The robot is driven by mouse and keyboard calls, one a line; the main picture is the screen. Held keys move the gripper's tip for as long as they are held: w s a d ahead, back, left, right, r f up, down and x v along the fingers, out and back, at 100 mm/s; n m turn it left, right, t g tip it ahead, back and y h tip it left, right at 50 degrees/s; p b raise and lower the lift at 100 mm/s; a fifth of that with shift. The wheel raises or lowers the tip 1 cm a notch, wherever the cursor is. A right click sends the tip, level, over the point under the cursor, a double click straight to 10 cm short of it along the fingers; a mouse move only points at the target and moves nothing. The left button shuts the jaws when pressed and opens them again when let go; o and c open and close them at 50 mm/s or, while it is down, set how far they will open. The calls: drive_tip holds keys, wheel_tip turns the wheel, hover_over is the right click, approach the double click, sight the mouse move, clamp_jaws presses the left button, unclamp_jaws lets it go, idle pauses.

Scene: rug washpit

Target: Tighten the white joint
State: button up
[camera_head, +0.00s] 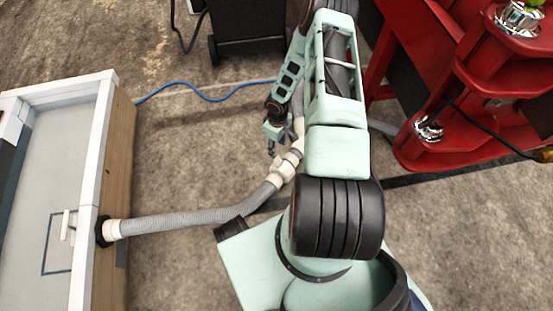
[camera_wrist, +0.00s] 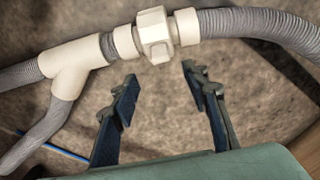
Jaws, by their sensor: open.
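The white joint (camera_wrist: 155,36) is a faceted collar in the hose line, between a white Y-shaped fitting (camera_wrist: 72,65) and a grey ribbed hose (camera_wrist: 262,26). In the wrist view it lies just beyond my fingertips. My gripper (camera_wrist: 158,80) is open and empty, its two blue-padded fingers apart, with the joint ahead of the gap and no visible contact. In the head view the joint (camera_head: 284,169) shows at the end of the hose, close to my gripper (camera_head: 272,141), which is small and partly hidden there by my arm.
The hose runs left to a wooden-sided white basin (camera_head: 115,190). A red machine (camera_head: 450,100) stands at the right, and a dark case (camera_head: 247,30) at the back. A blue cable (camera_head: 205,94) lies on the floor.

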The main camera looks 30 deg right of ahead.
sight(277, 158)
wheel_tip(277, 158, down, 11)
drive_tip(key=b, duration=0.4)
drive_tip(key=shift+r, duration=0.2)
clamp_jaws()
